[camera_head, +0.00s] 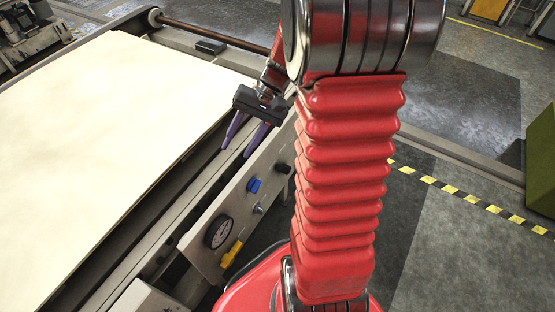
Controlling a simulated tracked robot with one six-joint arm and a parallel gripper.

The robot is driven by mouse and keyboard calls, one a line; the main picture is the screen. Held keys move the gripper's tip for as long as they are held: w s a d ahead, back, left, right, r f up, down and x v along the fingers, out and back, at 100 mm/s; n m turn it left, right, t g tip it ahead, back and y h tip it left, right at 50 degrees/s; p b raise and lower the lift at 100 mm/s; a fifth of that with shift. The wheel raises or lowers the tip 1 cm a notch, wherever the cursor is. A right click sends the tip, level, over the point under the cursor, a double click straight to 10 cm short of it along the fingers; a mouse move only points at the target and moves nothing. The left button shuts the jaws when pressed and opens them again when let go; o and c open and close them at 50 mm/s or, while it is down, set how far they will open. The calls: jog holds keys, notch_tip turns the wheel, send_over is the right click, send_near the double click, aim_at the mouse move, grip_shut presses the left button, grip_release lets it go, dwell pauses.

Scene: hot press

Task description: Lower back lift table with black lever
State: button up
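A black lever (282,168) is at the upper right end of the grey control panel (204,258), partly close to my red arm in the picture. My gripper (238,150) has two purple fingers that are spread apart with nothing seen between them. It is above and left of the black lever in the picture, near the panel's far end, and apart from the lever. A large pale board (95,150) lies flat on the lift table (145,225). Which part of the table is the back lift is not clear.
The panel also carries a blue knob (254,185), a small silver switch (259,209), a round gauge (219,232) and a yellow valve handle (232,253). A brown roller (205,33) runs along the far side. Open floor with yellow-black tape (450,188) lies right.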

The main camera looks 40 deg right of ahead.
jog(key=w+d+f+m+t+y, duration=0.1)
jog(key=d+f+m+t+y, duration=0.6)
jog(key=d+f, duration=1)
jog(key=s+d+f+m+t+h, duration=0.2)
jog(key=d+f+m, duration=0.1)
jog(key=f, duration=0.3)
jog(key=s+d+f+m+t+h, duration=0.2)
jog(key=f+m+t, duration=0.1)
jog(key=f, duration=0.2)
jog(key=m+t+h, duration=0.4)
jog(key=m, duration=0.1)
send_near(283, 170)
jog(key=v, duration=0.4)
jog(key=shift+s+d+f, duration=0.15)
jog(key=shift+s+d, duration=0.05)
jog(key=shift+w+n, duration=0.1)
jog(key=shift+n, duration=0.2)
jog(key=x, duration=1.3)
jog(key=shift+w+a, duration=0.1)
jog(key=shift+w, duration=0.15)
jog(key=shift+c, duration=0.5)
